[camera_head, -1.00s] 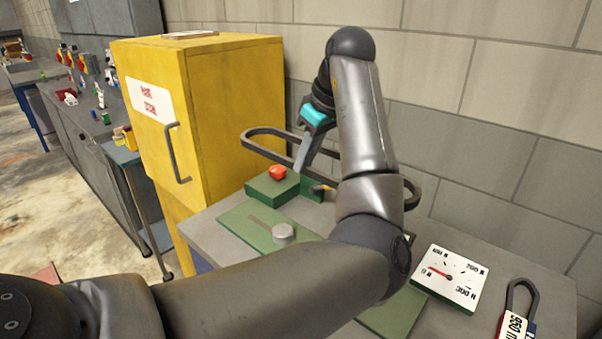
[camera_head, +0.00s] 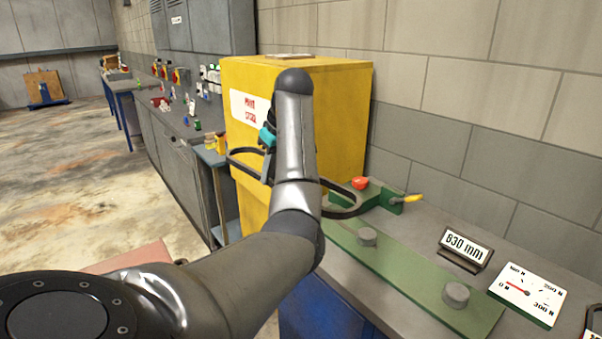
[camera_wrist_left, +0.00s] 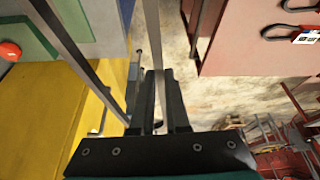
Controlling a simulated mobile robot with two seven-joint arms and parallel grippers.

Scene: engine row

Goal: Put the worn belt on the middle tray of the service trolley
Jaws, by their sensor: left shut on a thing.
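The worn belt (camera_head: 243,153) is a dark loop that hangs in the air in front of the yellow cabinet. Its right end shows past my arm near the bench. My left gripper (camera_wrist_left: 158,88) is shut on the belt, whose two strands run up through the left wrist view. In the head view the fingers are mostly hidden behind my own arm. What looks like the service trolley (camera_head: 208,156) stands left of the cabinet, with chrome posts and a blue-grey top. A lower tray (camera_head: 232,231) partly shows; which level it is I cannot tell. My right gripper is out of view.
The yellow cabinet (camera_head: 330,95) stands close behind the belt. The bench at right holds a green fixture (camera_head: 405,265), an 830 mm display (camera_head: 466,246) and a dial (camera_head: 528,294). Another labelled belt lies on a red surface (camera_wrist_left: 240,40). The floor at left is open.

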